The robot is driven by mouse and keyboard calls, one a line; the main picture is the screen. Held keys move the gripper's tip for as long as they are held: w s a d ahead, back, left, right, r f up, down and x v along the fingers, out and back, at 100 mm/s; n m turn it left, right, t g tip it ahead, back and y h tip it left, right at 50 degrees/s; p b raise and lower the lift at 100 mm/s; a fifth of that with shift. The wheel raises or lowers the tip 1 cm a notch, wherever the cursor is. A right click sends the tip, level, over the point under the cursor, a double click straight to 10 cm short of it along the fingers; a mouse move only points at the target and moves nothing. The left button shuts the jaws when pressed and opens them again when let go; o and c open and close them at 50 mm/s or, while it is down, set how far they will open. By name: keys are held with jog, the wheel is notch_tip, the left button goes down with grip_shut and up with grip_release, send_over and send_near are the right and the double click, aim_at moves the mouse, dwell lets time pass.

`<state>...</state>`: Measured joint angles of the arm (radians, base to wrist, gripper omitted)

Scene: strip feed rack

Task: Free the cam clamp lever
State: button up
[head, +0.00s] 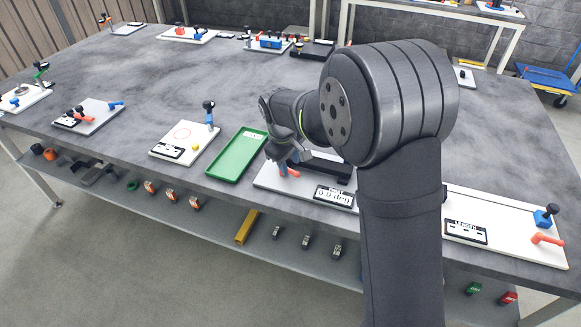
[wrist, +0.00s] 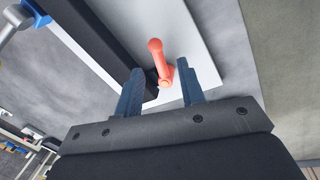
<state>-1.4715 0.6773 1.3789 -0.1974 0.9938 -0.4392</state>
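An orange-red lever with a rounded knob (head: 290,172) stands on a white base plate (head: 266,181), beside a dark bar; it also shows in the wrist view (wrist: 156,52). My gripper (head: 283,157) is above this plate, close to the lever. In the wrist view my gripper (wrist: 160,68) is open, with its two dark blue fingers apart on either side of the lever's lower part. I cannot tell whether either finger touches it. A second orange-red lever (head: 546,239) lies at the right end of another white plate, far from my gripper.
A display reading 0.0 deg (head: 334,195) sits on the near edge of the base plate. An empty green tray (head: 237,156) lies to the left. A blue clamp (head: 546,215) stands at the right. My arm hides part of the table's middle.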

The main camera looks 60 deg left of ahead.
aim_at(290, 172)
jog(key=shift+w+a+f, duration=0.1)
jog(key=shift+w+f, duration=0.05)
jog(key=shift+f, duration=0.55)
jog(key=shift+w+f, duration=0.1)
jog(key=shift+f, duration=0.55)
grip_shut()
